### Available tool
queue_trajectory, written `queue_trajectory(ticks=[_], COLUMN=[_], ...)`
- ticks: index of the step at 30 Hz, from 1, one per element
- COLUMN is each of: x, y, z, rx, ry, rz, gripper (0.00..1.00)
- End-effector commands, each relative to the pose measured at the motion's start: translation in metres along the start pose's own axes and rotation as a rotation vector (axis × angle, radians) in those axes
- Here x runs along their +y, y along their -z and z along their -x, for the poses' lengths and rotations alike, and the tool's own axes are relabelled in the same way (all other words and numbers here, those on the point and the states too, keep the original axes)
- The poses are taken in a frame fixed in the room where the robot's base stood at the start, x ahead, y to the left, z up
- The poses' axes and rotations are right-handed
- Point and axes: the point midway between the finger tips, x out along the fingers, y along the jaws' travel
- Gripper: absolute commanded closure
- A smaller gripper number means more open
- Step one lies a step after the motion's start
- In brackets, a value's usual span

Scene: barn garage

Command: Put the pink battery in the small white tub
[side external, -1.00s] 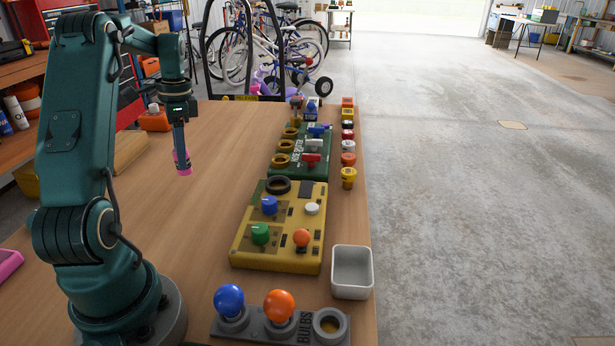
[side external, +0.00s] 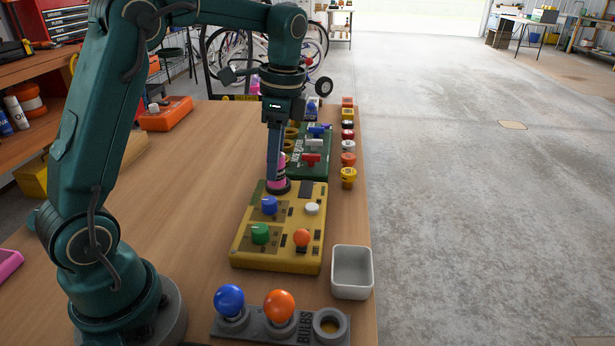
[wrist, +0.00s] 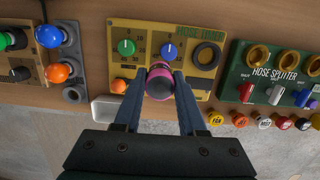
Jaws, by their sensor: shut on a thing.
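My gripper (side external: 275,183) is shut on the pink battery (side external: 282,172), a pink cylinder with a dark end. In the wrist view the battery (wrist: 160,78) sits between the fingertips, over the yellow panel. I cannot tell how high it is above the box. The small white tub (side external: 351,289) stands at the right table edge, open at the top; no contents show. In the wrist view the tub (wrist: 104,110) is partly hidden behind my gripper.
Bulbs stand in a grey holder (side external: 255,325) at the near edge. The green hose splitter board (side external: 318,171) lies beyond the yellow box. Several coloured caps (side external: 348,160) line the right table edge. The left and middle of the tabletop are mostly clear.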

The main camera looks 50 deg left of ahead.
Motion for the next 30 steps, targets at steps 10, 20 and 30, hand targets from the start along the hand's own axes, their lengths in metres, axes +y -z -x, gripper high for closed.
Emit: queue_trajectory(ticks=[10, 20, 30], x=[0.044, 0.083, 0.112], y=[0.045, 0.099, 0.143], z=[0.009, -0.022, -0.047], rx=[0.006, 0.003, 0.006], ry=[0.036, 0.035, 0.037], rz=[-0.205, -0.217, -0.208], gripper=[1.0, 1.0, 1.0])
